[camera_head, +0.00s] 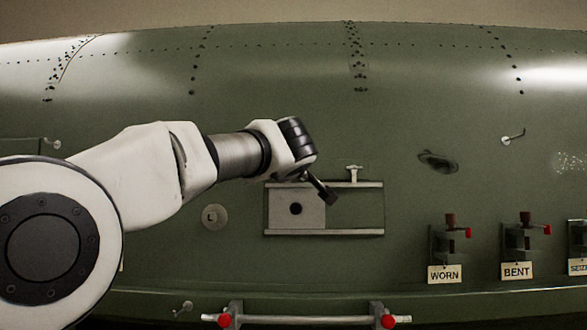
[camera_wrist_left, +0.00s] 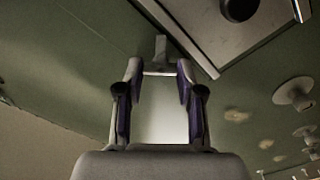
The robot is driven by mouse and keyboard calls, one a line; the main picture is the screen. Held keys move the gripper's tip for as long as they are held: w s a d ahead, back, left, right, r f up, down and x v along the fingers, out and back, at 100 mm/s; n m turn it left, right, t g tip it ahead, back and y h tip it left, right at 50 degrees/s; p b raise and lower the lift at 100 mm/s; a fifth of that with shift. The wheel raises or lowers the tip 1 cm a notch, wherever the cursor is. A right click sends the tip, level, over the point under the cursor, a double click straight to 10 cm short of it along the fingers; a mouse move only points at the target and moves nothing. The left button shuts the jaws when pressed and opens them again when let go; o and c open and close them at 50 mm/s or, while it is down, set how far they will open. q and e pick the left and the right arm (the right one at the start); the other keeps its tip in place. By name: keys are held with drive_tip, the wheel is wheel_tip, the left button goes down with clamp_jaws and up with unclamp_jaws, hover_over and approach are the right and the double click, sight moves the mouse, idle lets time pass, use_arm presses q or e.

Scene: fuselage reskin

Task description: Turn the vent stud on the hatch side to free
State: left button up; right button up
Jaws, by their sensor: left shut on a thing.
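The sliding hatch plate (camera_head: 297,207), pale with a dark round hole or knob, sits at the left of its two-rail frame (camera_head: 355,232). A T-shaped stud (camera_head: 353,172) stands clear above the upper rail on the right. My left gripper (camera_wrist_left: 159,72) reaches in from the left in the head view, its wrist over the frame's upper-left part. In the left wrist view its fingers close on the crossbar of another T-shaped vent stud (camera_wrist_left: 160,48), beside a corner of the pale hatch plate (camera_wrist_left: 205,25). The wrist hides that stud in the head view. My right gripper is out of view.
A round disc marked L (camera_head: 214,217) lies left of the frame. Red-handled fittings stand at right by WORN (camera_head: 444,274) and BENT (camera_head: 516,272) labels. A red-ended bar (camera_head: 305,320) runs along the bottom. The green fuselage above is mostly clear.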

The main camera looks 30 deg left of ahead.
use_arm(q)
drive_tip(key=shift+f+n, duration=0.15)
drive_tip(key=shift+n, duration=4.55)
drive_tip(key=o, duration=1)
drive_tip(key=shift+o, duration=0.8)
drive_tip(key=shift+s, duration=0.15)
